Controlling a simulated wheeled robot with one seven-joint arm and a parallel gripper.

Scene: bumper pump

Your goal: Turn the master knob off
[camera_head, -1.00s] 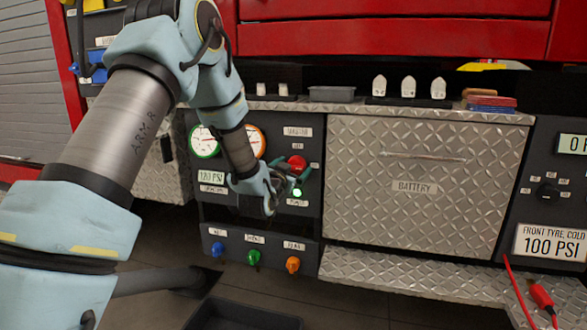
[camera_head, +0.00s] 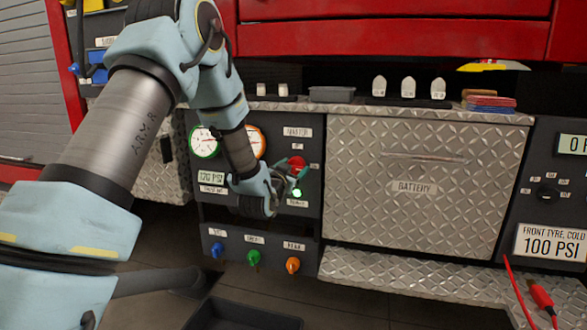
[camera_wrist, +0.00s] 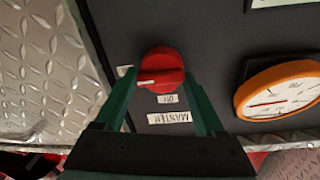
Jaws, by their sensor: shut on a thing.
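The red master knob (camera_head: 297,162) sits on the dark panel below the MASTER label (camera_head: 298,131). My gripper (camera_head: 294,173) is at the knob, with its green fingers shut on it from both sides. In the wrist view, the knob (camera_wrist: 162,66) shows between the fingertips (camera_wrist: 160,76), and its white pointer mark points left and slightly down. That view is upside down. One small label (camera_wrist: 168,99) lies between the knob and the MASTER label, and another (camera_wrist: 124,71) lies beside the left finger. A green light (camera_head: 297,193) glows below the knob.
Two round gauges (camera_head: 204,142) are left of the knob, partly behind my arm. Blue, green and orange knobs (camera_head: 254,257) line the lower panel. The BATTERY door (camera_head: 415,150) is to the right. A dark tray (camera_head: 240,315) lies on the floor.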

